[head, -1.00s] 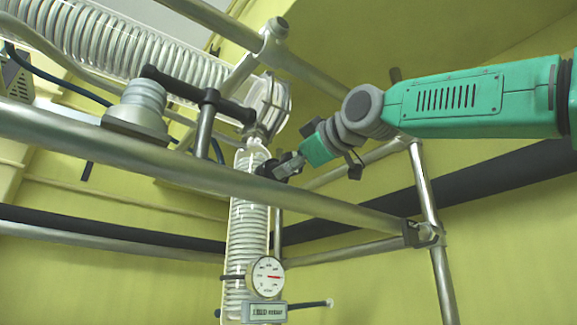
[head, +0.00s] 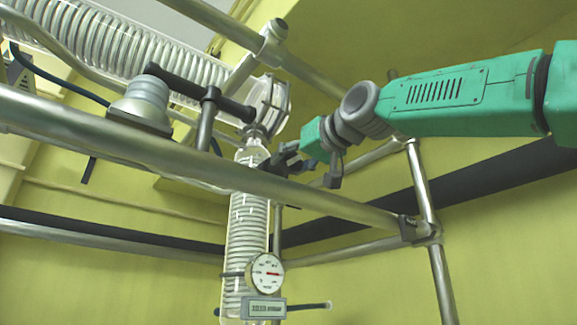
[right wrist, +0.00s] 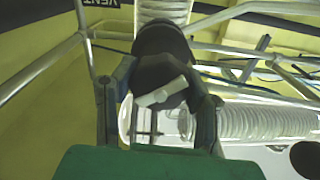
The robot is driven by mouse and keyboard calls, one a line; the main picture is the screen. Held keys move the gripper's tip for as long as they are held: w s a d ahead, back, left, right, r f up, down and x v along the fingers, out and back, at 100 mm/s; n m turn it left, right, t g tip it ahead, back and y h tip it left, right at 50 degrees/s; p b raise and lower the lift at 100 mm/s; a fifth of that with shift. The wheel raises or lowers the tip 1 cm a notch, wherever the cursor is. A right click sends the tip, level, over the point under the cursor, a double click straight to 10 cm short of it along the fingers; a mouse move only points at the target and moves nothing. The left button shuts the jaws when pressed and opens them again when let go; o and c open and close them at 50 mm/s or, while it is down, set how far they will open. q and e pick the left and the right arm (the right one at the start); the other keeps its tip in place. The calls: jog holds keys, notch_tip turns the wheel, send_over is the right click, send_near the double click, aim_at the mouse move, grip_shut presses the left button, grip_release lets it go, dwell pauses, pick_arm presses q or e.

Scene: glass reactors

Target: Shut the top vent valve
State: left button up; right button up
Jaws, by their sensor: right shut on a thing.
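The top vent valve shows in the right wrist view as a dark round body with a pale, flat handle (right wrist: 161,92) lying slanted across it. My right gripper (right wrist: 160,78) has one finger on each side of the handle and is shut on it. In the head view the right gripper (head: 272,162) reaches in from the right, at the top of the upright glass coil column (head: 247,220), just behind the front metal rail. The valve itself is mostly hidden there by the fingers and rail. My left gripper is not in view.
A thick metal rail (head: 330,203) crosses in front of the column. A round gauge (head: 265,273) sits low on the column.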

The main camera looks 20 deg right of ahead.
jog(key=m, duration=0.2)
jog(key=f+m, duration=0.1)
jog(key=m, duration=0.2)
jog(key=shift+w+a+m+b, duration=0.15)
jog(key=shift+w+m+b, duration=0.05)
jog(key=shift+m+b, duration=0.15)
jog(key=m, duration=1)
jog(key=shift+m+b, duration=0.35)
jog(key=shift+b, duration=0.05)
jog(key=m, duration=1.1)
jog(key=shift+m, duration=0.4)
jog(key=m, duration=0.9)
jog(key=shift+m, duration=0.4)
jog(key=shift+r+m+p, duration=0.1)
jog(key=shift+m+p, duration=0.7)
jog(key=shift+m, duration=0.8)
